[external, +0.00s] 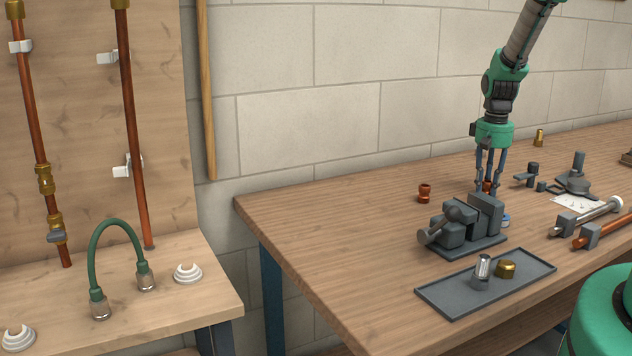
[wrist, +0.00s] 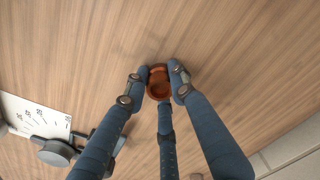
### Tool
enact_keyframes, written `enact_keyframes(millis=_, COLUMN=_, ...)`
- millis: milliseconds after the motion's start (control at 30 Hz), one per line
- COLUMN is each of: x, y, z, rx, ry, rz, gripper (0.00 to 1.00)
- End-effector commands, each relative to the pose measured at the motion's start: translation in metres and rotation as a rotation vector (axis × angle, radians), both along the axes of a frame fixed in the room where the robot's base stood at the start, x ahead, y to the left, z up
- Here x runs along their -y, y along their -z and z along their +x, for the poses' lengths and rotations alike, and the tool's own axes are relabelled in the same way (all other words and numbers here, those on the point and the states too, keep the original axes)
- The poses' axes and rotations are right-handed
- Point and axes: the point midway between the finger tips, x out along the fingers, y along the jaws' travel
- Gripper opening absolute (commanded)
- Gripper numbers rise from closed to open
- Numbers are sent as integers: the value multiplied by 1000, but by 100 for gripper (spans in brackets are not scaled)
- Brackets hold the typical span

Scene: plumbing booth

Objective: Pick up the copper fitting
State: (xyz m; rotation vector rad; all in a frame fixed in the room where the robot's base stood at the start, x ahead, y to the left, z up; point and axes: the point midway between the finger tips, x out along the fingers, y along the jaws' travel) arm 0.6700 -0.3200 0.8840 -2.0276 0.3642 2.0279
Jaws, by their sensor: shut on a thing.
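A copper fitting (wrist: 159,75) is between the fingertips of my gripper (wrist: 160,88) in the wrist view, with its open round end towards the camera. In the external view my gripper (external: 489,186) points straight down behind the grey vise, and a bit of the copper fitting (external: 488,185) shows between its fingers. The gripper is shut on this fitting. I cannot tell whether the fitting touches the table. A second copper fitting (external: 425,193) stands on the table to the left, apart from the gripper.
The grey vise (external: 463,226) stands just in front of my gripper and hides the fingertips partly. A grey tray (external: 436,299) with a metal piece and a brass fitting (external: 506,269) lies nearer. Tools and a white paper (external: 580,203) lie to the right. The table's left part is clear.

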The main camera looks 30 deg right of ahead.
Motion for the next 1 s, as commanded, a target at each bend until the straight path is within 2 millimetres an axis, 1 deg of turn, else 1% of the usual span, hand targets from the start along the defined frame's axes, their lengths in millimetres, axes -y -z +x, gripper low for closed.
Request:
enact_keyframes(millis=133, x=0, y=-2, z=0, rx=0, ry=0, rz=0, gripper=1)
enact_keyframes(millis=267, x=0, y=-7, z=0, rx=1, ry=0, rz=0, gripper=1)
enact_keyframes(millis=367, x=0, y=-16, z=0, rx=1, ry=0, rz=0, gripper=1)
enact_keyframes(millis=533, x=0, y=-40, z=1, rx=3, ry=0, rz=-1, gripper=1)
enact_keyframes(millis=600, x=-5, y=-37, z=-10, rx=-1, ry=0, rz=0, gripper=1)
enact_keyframes(millis=767, x=-16, y=-41, z=-34, rx=0, ry=0, rz=0, gripper=1)
enact_keyframes(millis=1000, x=-36, y=-44, z=-75, rx=0, ry=0, rz=0, gripper=1)
